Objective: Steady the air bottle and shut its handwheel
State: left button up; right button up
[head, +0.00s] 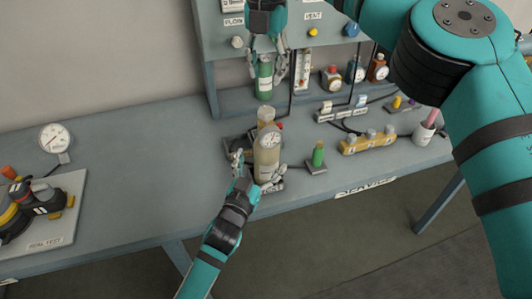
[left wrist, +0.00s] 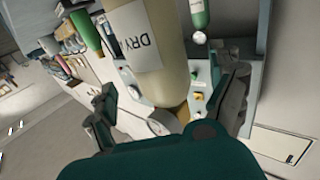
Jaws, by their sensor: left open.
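A green bottle (head: 264,84) with a pale label stands upright below the wall panel in the head view. I cannot tell for sure that it is the air bottle. Its top and any handwheel are hidden by my right gripper (head: 266,62), whose fingers hang spread on either side of the bottle's upper part. A tan cylinder (head: 266,163) marked DRY stands at the bench front; it also shows in the left wrist view (left wrist: 148,50). My left gripper (head: 254,174) is open, with its fingers on either side of the cylinder's lower part. Contact is unclear.
A seal-test board (head: 62,225) and another gauge (head: 54,138) are at far left. The bench between is clear.

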pick_arm(q)
jog(key=shift+x, duration=2.25)
